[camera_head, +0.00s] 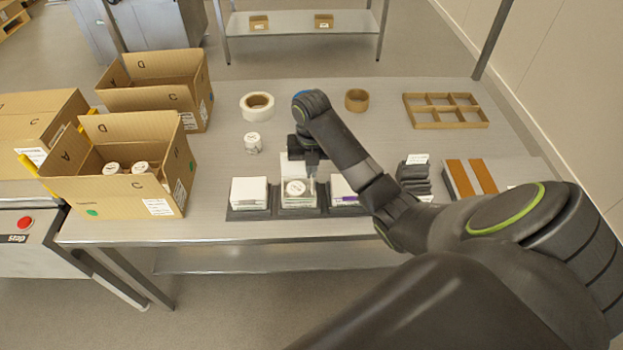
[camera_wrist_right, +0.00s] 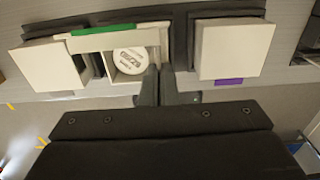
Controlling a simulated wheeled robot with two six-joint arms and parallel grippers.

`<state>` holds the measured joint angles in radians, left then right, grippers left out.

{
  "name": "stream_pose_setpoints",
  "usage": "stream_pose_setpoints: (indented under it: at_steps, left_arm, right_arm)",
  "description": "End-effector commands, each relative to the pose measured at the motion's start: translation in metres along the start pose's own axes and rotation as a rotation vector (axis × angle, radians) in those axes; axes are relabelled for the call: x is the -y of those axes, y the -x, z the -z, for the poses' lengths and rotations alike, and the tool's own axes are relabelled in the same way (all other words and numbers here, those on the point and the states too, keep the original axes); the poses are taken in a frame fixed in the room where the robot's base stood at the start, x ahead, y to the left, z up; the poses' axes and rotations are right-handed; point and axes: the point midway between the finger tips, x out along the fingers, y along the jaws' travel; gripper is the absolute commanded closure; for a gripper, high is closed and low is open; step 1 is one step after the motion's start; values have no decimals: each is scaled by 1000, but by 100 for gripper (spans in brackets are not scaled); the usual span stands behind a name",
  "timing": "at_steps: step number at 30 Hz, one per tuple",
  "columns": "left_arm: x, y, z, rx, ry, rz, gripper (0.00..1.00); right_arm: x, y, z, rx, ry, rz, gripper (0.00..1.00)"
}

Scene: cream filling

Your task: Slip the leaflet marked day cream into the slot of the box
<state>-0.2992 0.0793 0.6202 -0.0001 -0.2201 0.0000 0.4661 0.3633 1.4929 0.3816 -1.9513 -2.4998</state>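An open white box (camera_head: 298,203) with a round white jar (camera_head: 295,188) inside stands in the middle of a dark holder (camera_head: 272,213). In the right wrist view the jar (camera_wrist_right: 130,62) shows inside the box (camera_wrist_right: 152,38), with a green strip (camera_wrist_right: 103,28) along the far edge. White flat stacks stand left (camera_head: 248,192) and right (camera_head: 344,189) of the box; the right one has a purple mark. No words are readable, so I cannot tell which piece is the day cream leaflet. My right gripper (camera_head: 311,163) is low beside the box; its fingers look close together, their grip unclear. My left gripper is out of view.
Cartons (camera_head: 118,190) stand at the left, one holding jars. A loose jar (camera_head: 252,143), tape rolls (camera_head: 257,106) and a divider tray (camera_head: 445,110) lie farther back. A dark stack (camera_head: 413,178) and brown-striped pieces (camera_head: 470,178) are at right. The table between is clear.

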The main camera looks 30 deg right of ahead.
Motion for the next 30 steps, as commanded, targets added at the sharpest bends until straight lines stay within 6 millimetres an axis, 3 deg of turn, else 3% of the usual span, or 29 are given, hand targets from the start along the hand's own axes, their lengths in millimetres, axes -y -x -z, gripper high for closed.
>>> stream_pose_setpoints:
  at_steps: [6, 30]
  left_arm:
    - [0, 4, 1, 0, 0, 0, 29]
    - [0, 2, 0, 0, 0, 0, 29]
  right_arm:
    - [0, -28, 1, -2, -1, 1, 100]
    - [0, -42, 0, -2, -1, 1, 98]
